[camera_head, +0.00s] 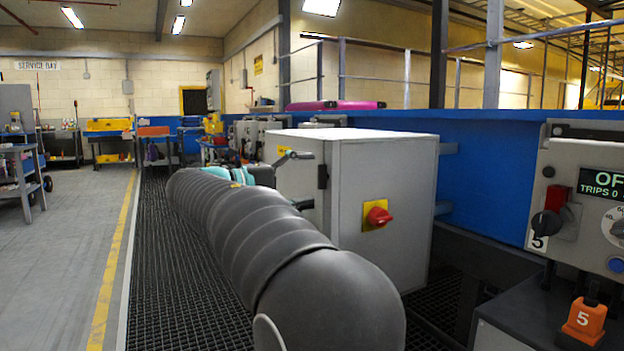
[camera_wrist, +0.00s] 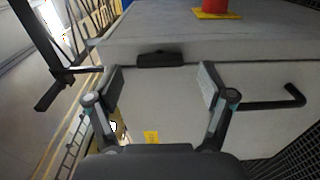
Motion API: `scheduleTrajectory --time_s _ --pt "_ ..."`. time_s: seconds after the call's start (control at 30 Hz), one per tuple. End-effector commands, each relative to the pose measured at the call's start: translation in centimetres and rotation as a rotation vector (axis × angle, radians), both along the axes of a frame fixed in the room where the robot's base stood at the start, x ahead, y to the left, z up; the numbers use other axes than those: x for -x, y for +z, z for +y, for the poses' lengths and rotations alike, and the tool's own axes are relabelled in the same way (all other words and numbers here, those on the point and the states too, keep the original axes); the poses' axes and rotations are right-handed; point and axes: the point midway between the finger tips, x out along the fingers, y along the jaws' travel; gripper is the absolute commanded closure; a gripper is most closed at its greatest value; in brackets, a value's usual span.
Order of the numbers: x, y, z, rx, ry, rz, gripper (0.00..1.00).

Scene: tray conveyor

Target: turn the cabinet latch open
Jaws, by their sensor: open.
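The grey cabinet (camera_head: 360,190) stands right of my arm in the head view, and its face fills most of the wrist view (camera_wrist: 150,100). A black bent handle (camera_wrist: 272,103), which looks like the latch, is on this face, right of my gripper. A small black fitting (camera_wrist: 160,58) sits at the face's upper edge, straight ahead between the fingers. My gripper (camera_wrist: 163,78) is open and empty, its fingers apart and close to the face. The handle lies outside the right finger. Contact with the cabinet cannot be told. My arm hides part of the face in the head view.
A red rotary switch (camera_head: 378,215) on a yellow plate is on the cabinet's adjacent side. A blue conveyor side (camera_head: 480,195) runs behind it. A control box (camera_head: 585,190) stands at the right. The grey floor (camera_head: 60,260) at left is clear near my arm.

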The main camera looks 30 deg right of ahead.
Motion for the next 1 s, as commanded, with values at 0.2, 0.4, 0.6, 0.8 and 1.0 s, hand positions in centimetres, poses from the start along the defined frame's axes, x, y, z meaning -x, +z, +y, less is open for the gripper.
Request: scheduleTrajectory --time_s 0.2,0.4,0.6,0.8,1.0 --pt "0.1 0.0 4.6 -0.001 0.004 -0.001 0.19" --pt "0.2 0.0 8.0 -0.001 0.002 0.000 0.19" --pt "0.3 0.0 9.7 0.000 0.001 0.000 0.19" --pt "0.4 0.0 10.1 0.000 0.000 0.000 0.19" --pt "0.4 0.0 10.0 0.000 0.000 0.000 0.19"
